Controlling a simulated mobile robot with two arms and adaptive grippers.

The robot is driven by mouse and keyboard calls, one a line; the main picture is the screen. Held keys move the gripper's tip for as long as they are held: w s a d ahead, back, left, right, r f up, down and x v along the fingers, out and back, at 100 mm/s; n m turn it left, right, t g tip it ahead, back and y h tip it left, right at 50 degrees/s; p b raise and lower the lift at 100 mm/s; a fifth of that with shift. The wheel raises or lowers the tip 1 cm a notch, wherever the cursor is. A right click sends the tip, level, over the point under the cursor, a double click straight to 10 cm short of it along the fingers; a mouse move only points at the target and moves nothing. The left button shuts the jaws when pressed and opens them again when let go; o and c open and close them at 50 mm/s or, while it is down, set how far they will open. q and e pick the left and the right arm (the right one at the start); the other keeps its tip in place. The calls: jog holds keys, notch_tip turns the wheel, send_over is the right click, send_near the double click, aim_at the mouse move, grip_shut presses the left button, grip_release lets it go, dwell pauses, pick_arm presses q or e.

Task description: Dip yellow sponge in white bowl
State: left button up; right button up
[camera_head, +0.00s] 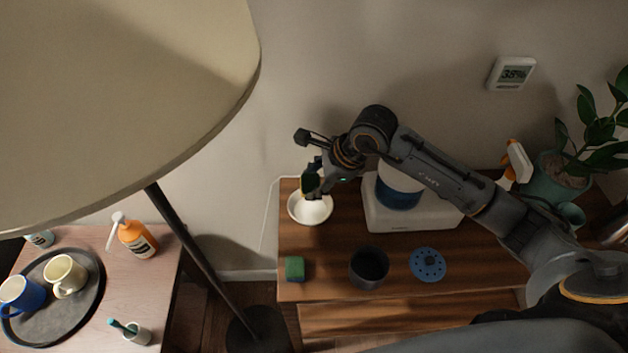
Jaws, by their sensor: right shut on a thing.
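The white bowl (310,213) stands on the left back part of the wooden cabinet top. My right gripper (314,182) is over the bowl's back rim and shut on the yellow sponge (307,185). Only a small part of the sponge shows, with a dark green side and a yellowish edge; the fingers hide the rest. I cannot tell whether the sponge touches the inside of the bowl or hangs just above it. My left gripper is not in view.
A green sponge (294,268), a dark cup (368,268) and a blue perforated disc (428,264) lie along the cabinet's front. A white appliance (390,215) stands right of the bowl. A large lampshade (110,90) fills the upper left.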

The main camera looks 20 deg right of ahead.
jog(key=shift+f+b, duration=0.35)
jog(key=shift+f, duration=0.45)
notch_tip(320, 180, down, 3)
jog(key=shift+r+b, duration=0.2)
jog(key=shift+b, duration=0.5)
jog(key=shift+f+b, duration=1.85)
jog(key=shift+r, duration=0.1)
jog(key=shift+r+p, duration=1.35)
jog(key=shift+r, duration=1.05)
jog(key=shift+r+p, duration=0.35)
jog(key=shift+r, duration=0.5)
